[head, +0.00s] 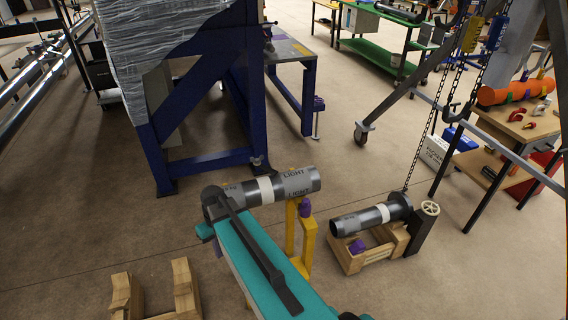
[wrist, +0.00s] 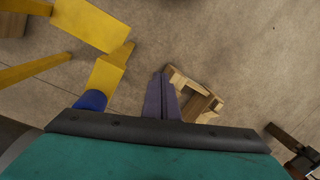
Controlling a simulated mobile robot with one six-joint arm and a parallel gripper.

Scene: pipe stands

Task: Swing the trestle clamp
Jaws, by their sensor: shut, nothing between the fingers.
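A dark pipe marked LIGHT (head: 298,182) lies across the top of a yellow trestle (head: 291,232). A purple knob-like part (head: 305,209) sits on the trestle just below the pipe; I cannot tell how the clamp there is set. In the wrist view, yellow trestle members (wrist: 92,25) fill the upper left, with a blue round part (wrist: 91,101) beside them. My gripper (wrist: 163,77) shows as two purple-grey fingers side by side, closed and empty, over the floor. The yellow trestle is left of them. My teal arm hides part of the scene in the head view.
A second dark pipe (head: 365,219) rests in a wooden cradle (head: 345,258) at right, beneath a hanging chain (head: 421,150). Empty wooden blocks (head: 186,290) stand at lower left. A blue frame (head: 203,166) stands behind. Open floor lies at left.

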